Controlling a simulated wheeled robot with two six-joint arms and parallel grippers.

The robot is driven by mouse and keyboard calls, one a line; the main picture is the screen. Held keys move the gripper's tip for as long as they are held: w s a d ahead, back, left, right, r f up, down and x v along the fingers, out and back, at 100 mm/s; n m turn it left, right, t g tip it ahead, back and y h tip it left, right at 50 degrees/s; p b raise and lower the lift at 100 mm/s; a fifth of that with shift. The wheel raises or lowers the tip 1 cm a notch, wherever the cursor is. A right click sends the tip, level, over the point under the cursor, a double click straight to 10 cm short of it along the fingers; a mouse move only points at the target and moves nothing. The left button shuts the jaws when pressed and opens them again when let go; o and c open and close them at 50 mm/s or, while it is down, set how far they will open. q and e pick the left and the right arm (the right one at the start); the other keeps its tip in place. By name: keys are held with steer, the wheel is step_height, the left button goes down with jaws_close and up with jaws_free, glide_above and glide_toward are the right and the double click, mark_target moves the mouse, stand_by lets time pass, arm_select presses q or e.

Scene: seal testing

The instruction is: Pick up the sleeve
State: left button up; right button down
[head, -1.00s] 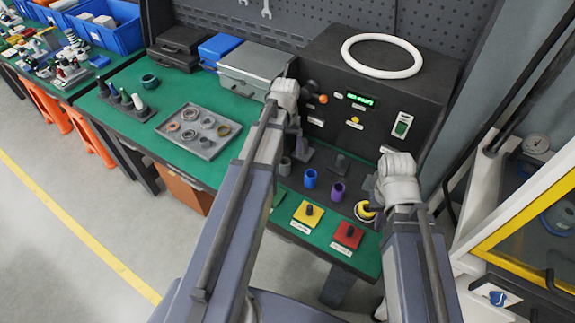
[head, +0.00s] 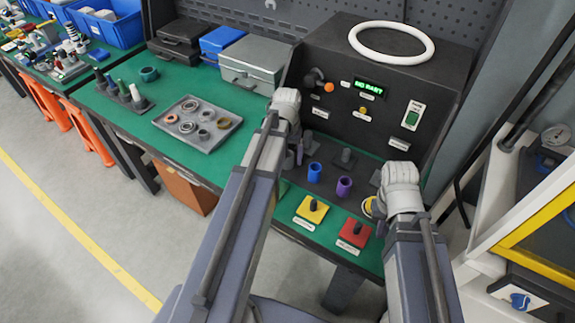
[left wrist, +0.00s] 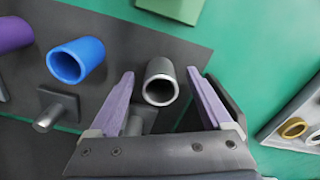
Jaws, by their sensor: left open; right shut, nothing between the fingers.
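A grey hollow sleeve (left wrist: 160,82) stands on the dark mat in the left wrist view, its open end facing the camera. My left gripper (left wrist: 160,73) is open, with one purple finger on each side of this sleeve; I cannot tell if they touch it. In the head view the left gripper (head: 299,153) is over the mat, mostly hidden by its own wrist. A blue sleeve (head: 315,172) and a purple sleeve (head: 344,187) stand to its right. My right gripper (head: 402,190) is shut and empty at the mat's right side, its fingers mostly hidden.
A black test box (head: 385,95) with a white ring (head: 391,44) on top stands behind. Yellow (head: 311,210) and red (head: 354,233) pads lie in front. A tray of rings (head: 197,124) is at left. A post on a plate (left wrist: 55,110) stands beside the blue sleeve.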

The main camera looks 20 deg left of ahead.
arm_select(q)
jaws_close()
stand_by(0.7)
